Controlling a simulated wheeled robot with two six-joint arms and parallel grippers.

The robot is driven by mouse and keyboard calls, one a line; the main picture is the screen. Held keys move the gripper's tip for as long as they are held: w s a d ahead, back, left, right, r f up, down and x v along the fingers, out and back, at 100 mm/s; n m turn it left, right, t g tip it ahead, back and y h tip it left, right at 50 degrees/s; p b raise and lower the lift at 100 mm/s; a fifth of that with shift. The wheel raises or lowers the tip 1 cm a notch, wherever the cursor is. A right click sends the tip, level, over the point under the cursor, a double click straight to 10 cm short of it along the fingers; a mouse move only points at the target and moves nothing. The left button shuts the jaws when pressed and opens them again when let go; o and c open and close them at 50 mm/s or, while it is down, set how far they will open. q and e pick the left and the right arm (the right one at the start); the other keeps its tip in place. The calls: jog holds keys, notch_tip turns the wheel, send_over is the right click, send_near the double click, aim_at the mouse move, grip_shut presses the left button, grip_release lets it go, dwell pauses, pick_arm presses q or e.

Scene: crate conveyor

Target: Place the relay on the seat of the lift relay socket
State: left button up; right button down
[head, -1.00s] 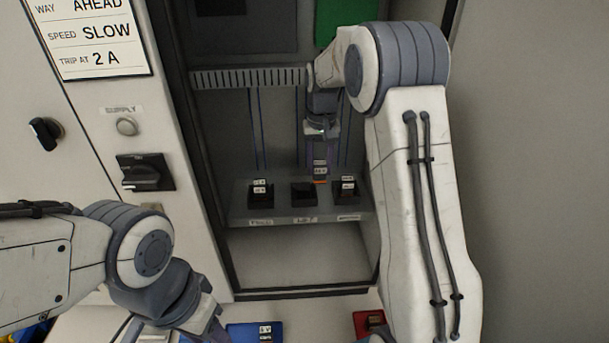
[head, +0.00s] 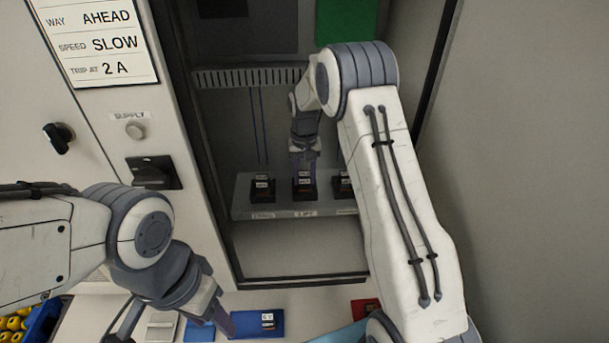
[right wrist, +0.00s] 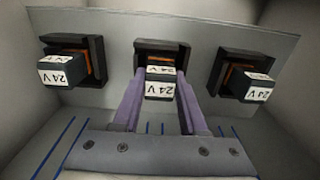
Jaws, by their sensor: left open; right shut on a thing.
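The relay (right wrist: 159,88), a dark block with white 24 V labels, is between the purple fingers of my right gripper (right wrist: 160,100), shut on it. In the head view the right gripper (head: 304,163) reaches into the cabinet over the lift relay socket (head: 304,197), the middle black one. The relay is in line with this socket (right wrist: 180,46) and its orange base shows at the opening. I cannot tell whether it is fully down on the seat. My left gripper (head: 172,322) is open and empty at the lower left, over the work surface.
Similar relays sit in the left socket (right wrist: 98,50) and the right socket (right wrist: 215,72), close on both sides. A blue tray (head: 243,326) with a relay and a red tray (head: 362,308) lie on the surface below. The supply panel (head: 150,225) stands left.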

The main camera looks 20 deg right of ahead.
aim_at(304, 174)
jog(key=shift+c, duration=2.2)
grip_release()
jog(key=shift+f, duration=0.1)
jog(key=shift+r, duration=0.45)
notch_tip(304, 174, up, 12)
jog(key=b, duration=0.2)
jog(key=shift+f+b, duration=0.25)
jog(key=shift+b, duration=0.05)
